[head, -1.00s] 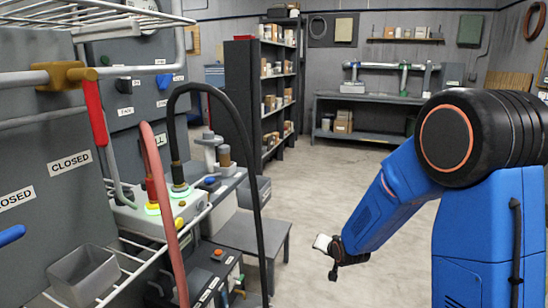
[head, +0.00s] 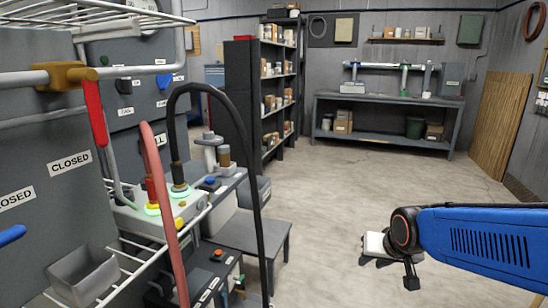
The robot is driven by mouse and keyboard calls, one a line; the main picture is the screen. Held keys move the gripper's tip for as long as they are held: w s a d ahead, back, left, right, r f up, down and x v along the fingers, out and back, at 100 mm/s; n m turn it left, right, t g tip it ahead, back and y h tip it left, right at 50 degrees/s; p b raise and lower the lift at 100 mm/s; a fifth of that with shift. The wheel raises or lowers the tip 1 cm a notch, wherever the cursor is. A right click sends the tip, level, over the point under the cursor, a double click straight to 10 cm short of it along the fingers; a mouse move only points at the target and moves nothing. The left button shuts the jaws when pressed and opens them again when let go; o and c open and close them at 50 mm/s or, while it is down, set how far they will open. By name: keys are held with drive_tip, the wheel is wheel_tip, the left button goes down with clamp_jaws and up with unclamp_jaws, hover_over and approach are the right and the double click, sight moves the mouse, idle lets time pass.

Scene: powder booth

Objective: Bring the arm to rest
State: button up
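My gripper (head: 388,258) is at the end of my blue arm in the lower right of the head view, over the open floor. It is small and partly hidden behind the black wrist joint. A pale, flat part and dark finger-like parts show at its end. I cannot tell whether it is open or shut, and I see nothing clearly held in it. The arm reaches in from the right edge, low and nearly level.
On the left stand a grey panel (head: 60,130) with a red-handled valve (head: 94,112), hoses and a grey bin (head: 84,275). A small grey table (head: 246,234), dark shelves (head: 243,95) and a workbench (head: 385,105) stand further off. The middle floor is clear.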

drive_tip(key=s+d+r+n+g, duration=0.1)
drive_tip(key=s, duration=0.8)
drive_tip(key=s+d+r+g, duration=0.1)
drive_tip(key=s+r, duration=0.1)
drive_tip(key=s, duration=0.8)
drive_tip(key=shift+s+d+n, duration=0.15)
drive_tip(key=shift+d+n, duration=0.1)
drive_tip(key=shift+n, duration=0.15)
idle(1.8)
